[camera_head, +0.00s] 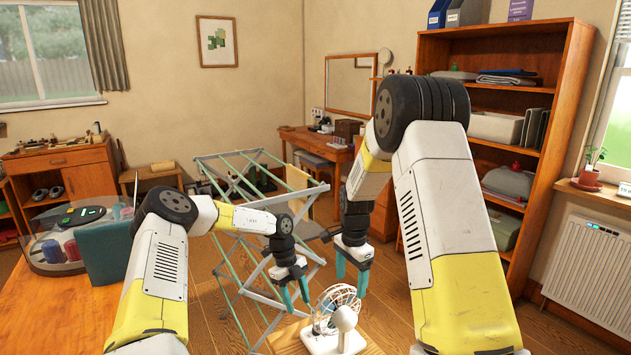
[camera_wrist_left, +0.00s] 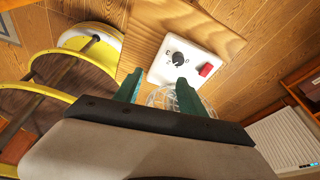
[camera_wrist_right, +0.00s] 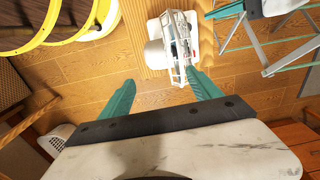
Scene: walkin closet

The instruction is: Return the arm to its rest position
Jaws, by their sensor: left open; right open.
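My left gripper (camera_head: 294,298) is open and empty, pointing down beside the small white fan (camera_head: 340,322) in the head view. My right gripper (camera_head: 352,284) is also open and empty, above the fan. In the left wrist view, the fan's white base (camera_wrist_left: 197,66) with a dark dial and red switch lies beyond the open fingers (camera_wrist_left: 160,88).
The fan stands on a small wooden surface (camera_head: 288,343). A folding drying rack (camera_head: 240,245) stands close behind my left gripper. A wooden table (camera_head: 70,315) is at left, a shelf (camera_head: 560,130) and radiator (camera_head: 600,260) at right. A desk (camera_head: 320,148) is at the back.

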